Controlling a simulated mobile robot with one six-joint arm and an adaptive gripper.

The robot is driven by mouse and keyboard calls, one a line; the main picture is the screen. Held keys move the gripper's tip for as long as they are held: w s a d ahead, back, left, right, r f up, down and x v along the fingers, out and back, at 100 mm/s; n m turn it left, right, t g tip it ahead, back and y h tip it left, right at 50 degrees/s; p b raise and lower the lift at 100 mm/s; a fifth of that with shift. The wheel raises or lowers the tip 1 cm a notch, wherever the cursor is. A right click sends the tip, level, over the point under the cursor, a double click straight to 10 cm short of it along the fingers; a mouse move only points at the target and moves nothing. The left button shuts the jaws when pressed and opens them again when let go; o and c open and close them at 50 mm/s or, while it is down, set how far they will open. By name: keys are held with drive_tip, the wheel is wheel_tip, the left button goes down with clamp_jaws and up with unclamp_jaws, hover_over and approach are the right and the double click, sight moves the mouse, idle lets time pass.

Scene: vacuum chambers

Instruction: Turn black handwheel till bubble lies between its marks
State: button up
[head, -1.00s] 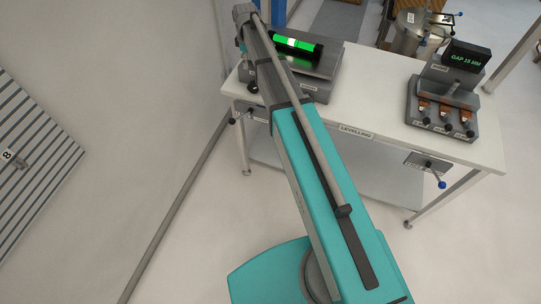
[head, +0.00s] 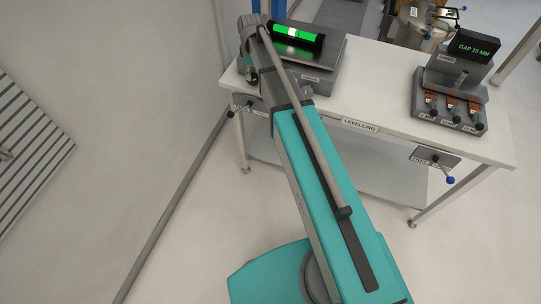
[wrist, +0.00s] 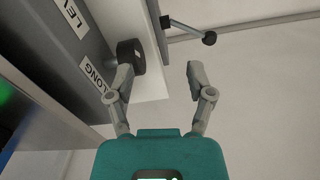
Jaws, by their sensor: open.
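The black handwheel (wrist: 131,55) shows in the wrist view on the side of a grey unit, near a label reading LONG. My gripper (wrist: 160,71) is open, with its left fingertip close to the wheel's lower edge and its right finger over empty floor. I cannot tell whether the left finger touches the wheel. No thing is between the fingers. In the head view the green vial (head: 308,38) sits on the levelling unit (head: 322,61), with a pale bubble (head: 292,32) near its middle. Its marks are too small to make out. My arm hides the gripper there.
A lever with a black ball (wrist: 209,38) sticks out close by the handwheel. The white table (head: 375,88) also carries a grey unit with a GAP display (head: 473,46). A blue-knobbed lever (head: 449,180) hangs at its front edge.

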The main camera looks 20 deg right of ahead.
drive_tip(key=s+f+m+b, duration=0.7)
drive_tip(key=s+f+b, duration=1.4)
drive_tip(key=f+b, duration=0.1)
drive_tip(key=shift+d+f+m, duration=0.3)
drive_tip(key=shift+d+f, duration=0.05)
drive_tip(key=shift+f, duration=0.15)
idle(0.3)
drive_tip(key=shift+r, duration=0.1)
idle(0.3)
wheel_tip(320, 180, up, 29)
drive_tip(key=n+p, duration=1)
drive_tip(key=p, duration=1.9)
hover_over(253, 79)
drive_tip(key=w+a, duration=0.1)
drive_tip(key=w, duration=0.1)
drive_tip(key=shift+w, duration=0.15)
drive_tip(key=shift+f+b, duration=0.25)
drive_tip(key=shift+b, duration=0.1)
wheel_tip(253, 79, down, 14)
drive_tip(key=b, duration=1.3)
drive_tip(key=shift+r+b, duration=0.2)
drive_tip(key=shift+b, duration=0.1)
